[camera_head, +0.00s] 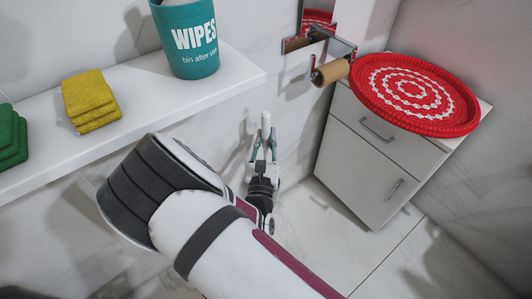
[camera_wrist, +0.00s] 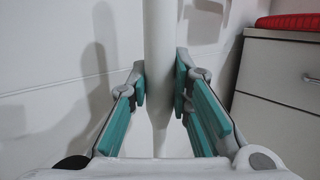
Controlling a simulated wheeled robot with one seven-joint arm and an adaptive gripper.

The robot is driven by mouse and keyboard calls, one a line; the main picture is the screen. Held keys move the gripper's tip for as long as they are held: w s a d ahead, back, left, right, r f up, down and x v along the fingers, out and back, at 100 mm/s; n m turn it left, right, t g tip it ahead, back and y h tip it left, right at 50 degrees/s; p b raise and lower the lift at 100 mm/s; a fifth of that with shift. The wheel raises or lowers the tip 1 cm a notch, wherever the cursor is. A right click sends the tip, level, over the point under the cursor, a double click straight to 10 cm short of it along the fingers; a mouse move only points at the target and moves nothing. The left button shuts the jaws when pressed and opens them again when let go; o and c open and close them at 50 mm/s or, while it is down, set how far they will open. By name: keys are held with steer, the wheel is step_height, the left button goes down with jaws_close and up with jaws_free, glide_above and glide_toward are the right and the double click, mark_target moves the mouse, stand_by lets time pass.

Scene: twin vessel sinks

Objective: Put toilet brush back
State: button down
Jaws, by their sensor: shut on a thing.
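A white upright handle (camera_head: 266,124), which looks like the toilet brush's, stands up from between the fingers of my gripper (camera_head: 264,148) near the wall. In the wrist view the pale handle (camera_wrist: 160,35) runs between the teal finger pads of my gripper (camera_wrist: 160,84), which is shut on it. The handle looks roughly vertical. The brush head is not seen in either view, and its lower part is hidden behind my gripper and wrist. I cannot make out a brush holder in either view.
A white shelf (camera_head: 150,105) at the left bears a teal wipes tub (camera_head: 190,42), yellow cloths (camera_head: 90,98) and green cloths (camera_head: 10,138). At the right stands a grey drawer cabinet (camera_head: 365,150) with a red round woven tray (camera_head: 415,92). A cardboard roll (camera_head: 331,72) hangs beside it. Floor (camera_head: 330,225) before the cabinet is clear.

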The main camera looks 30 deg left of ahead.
mark_target(266, 152)
steer(key=shift+f+b, duration=0.9)
steer(key=shift+f, duration=1.35)
steer(key=shift+f, duration=0.15)
steer(key=c, duration=1.5)
jaws_free()
steer(key=shift+o, duration=0.2)
steer(key=shift+s+d, duration=0.1)
steer(key=shift+s, duration=0.05)
steer(key=p+v, duration=0.3)
steer(key=v, duration=0.8)
steer(key=shift+s+d, duration=0.15)
steer(key=shift+s, duration=0.15)
